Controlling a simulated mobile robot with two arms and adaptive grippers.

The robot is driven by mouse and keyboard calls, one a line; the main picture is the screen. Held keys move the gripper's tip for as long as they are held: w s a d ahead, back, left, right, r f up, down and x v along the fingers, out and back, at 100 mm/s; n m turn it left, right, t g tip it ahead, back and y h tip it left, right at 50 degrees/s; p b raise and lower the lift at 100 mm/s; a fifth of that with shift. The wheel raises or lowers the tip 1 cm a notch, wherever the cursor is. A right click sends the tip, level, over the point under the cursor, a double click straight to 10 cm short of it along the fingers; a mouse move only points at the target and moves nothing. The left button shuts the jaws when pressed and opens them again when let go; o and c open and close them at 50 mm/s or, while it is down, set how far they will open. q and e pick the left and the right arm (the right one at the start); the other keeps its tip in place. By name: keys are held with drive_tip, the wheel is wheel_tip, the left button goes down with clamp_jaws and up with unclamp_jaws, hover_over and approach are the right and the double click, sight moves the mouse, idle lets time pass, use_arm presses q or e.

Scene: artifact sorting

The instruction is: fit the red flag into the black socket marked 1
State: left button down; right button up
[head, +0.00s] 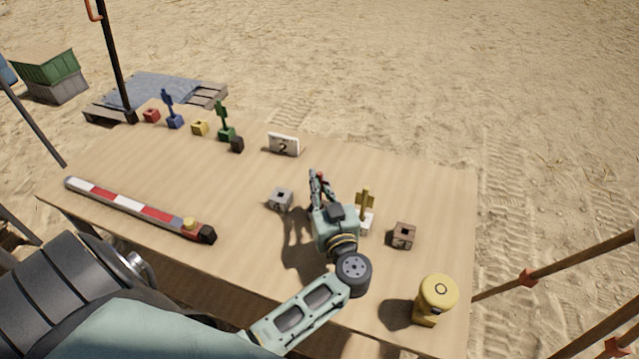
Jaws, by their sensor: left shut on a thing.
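My left gripper (317,176) is above the middle of the table, its fingers pointing to the far side. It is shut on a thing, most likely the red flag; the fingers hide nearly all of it. A small black block (237,145), the likely black socket, sits at the far left part of the table, beside a green flag (223,118). I cannot read a mark on it. My right gripper is not in view.
A brown socket (404,235), a yellow lamp-like object (437,291), a sign marked 2 (283,144), a blue flag (168,104) and a red-white pole (130,205) are also there.

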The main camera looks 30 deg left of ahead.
use_arm(q)
drive_tip(key=shift+f, duration=0.25)
drive_tip(key=c, duration=1.8)
unclamp_jaws()
drive_tip(key=v, duration=1.2)
drive_tip(key=shift+s, duration=0.1)
